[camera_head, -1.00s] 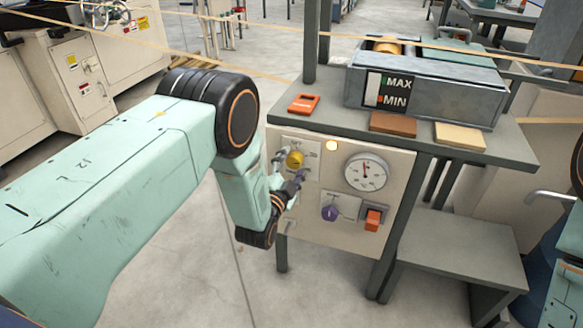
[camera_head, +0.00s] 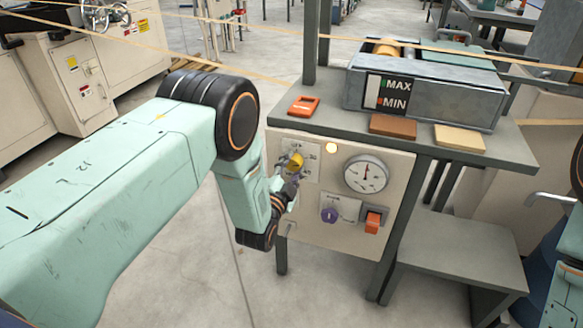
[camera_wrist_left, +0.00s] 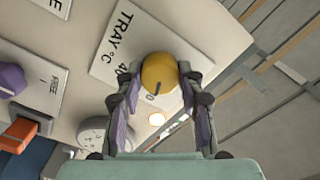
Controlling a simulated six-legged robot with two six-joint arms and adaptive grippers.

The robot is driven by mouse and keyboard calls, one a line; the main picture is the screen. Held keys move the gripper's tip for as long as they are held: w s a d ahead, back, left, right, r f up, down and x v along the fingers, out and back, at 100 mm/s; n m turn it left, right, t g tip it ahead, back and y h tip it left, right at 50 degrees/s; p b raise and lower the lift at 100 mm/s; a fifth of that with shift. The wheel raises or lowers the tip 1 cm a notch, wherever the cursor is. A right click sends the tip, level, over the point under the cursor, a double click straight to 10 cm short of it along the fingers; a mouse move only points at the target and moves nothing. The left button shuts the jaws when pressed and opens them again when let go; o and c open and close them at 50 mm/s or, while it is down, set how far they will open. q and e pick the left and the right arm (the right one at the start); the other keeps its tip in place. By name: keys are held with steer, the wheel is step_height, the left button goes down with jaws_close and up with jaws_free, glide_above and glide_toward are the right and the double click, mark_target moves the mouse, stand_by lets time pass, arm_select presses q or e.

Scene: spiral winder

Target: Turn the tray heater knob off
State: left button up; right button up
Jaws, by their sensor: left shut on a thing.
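The yellow tray heater knob (camera_head: 296,161) is on a white plate (camera_wrist_left: 101,60) on the front of the cream control panel (camera_head: 340,235). In the left wrist view the plate reads "TRAY °C", and the knob (camera_wrist_left: 159,72) has a dark line near its lower edge. My left gripper (camera_head: 292,168) is shut on this knob, with one finger on each side of it. The fingers cover parts of the dial's scale. My right gripper is out of view.
A lit amber lamp (camera_head: 331,148), a round gauge (camera_head: 366,174), a purple knob (camera_head: 329,215) and an orange switch (camera_head: 373,221) share the panel. A metal trough (camera_head: 440,95), an orange item (camera_head: 304,105) and two blocks stand on the bench above.

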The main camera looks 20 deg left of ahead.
arm_select(q)
steer(key=shift+n, duration=0.3)
steer(key=n+p, duration=0.1)
steer(key=n, duration=0.5)
steer(key=shift+n+p, duration=0.3)
steer(key=shift+p, duration=0.05)
steer(key=n, duration=0.3)
steer(key=shift+p, duration=0.3)
steer(key=shift+n, duration=1.8)
steer(key=shift+p, duration=0.3)
steer(key=o, duration=1.2)
steer(key=shift+s, duration=0.1)
